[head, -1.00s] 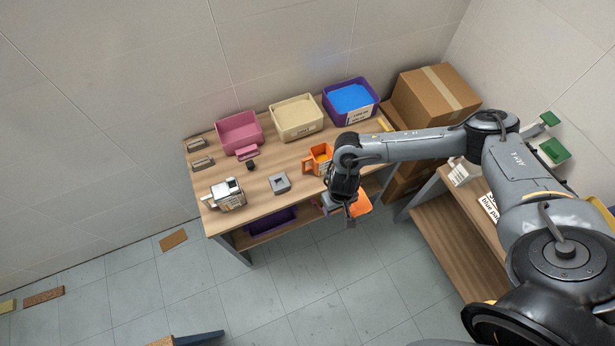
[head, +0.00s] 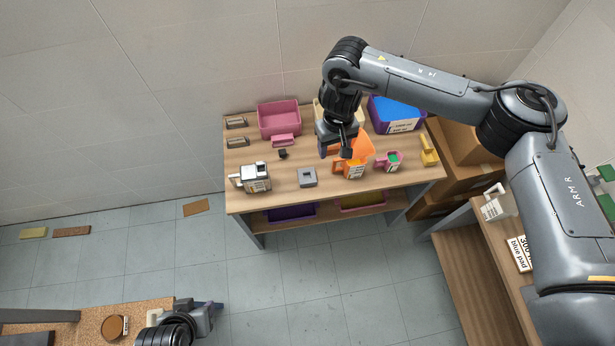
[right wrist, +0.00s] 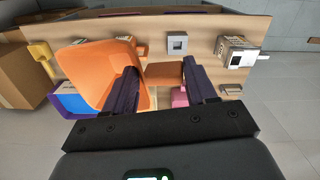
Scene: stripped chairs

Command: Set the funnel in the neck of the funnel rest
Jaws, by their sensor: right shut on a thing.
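The orange funnel (head: 360,147) is in my right gripper (head: 340,150), above the worktable. In the right wrist view the funnel's wide mouth (right wrist: 93,72) hangs to the left, and its orange grip (right wrist: 165,74) lies between the two dark fingers (right wrist: 163,88). A grey block with a square opening (head: 308,177), which looks like the funnel rest, stands on the table to the left of and nearer than the funnel. It also shows in the right wrist view (right wrist: 177,38), its opening empty. My left gripper (head: 207,313) is at the bottom left; its jaws are unclear.
An orange labelled container (head: 353,171) stands below the funnel, partly hidden. A pink cup (head: 386,162) and yellow object (head: 428,151) are to its right. A white machine (head: 255,178) is left of the grey block. A pink bin (head: 279,119) and blue-filled purple bin (head: 398,114) stand behind.

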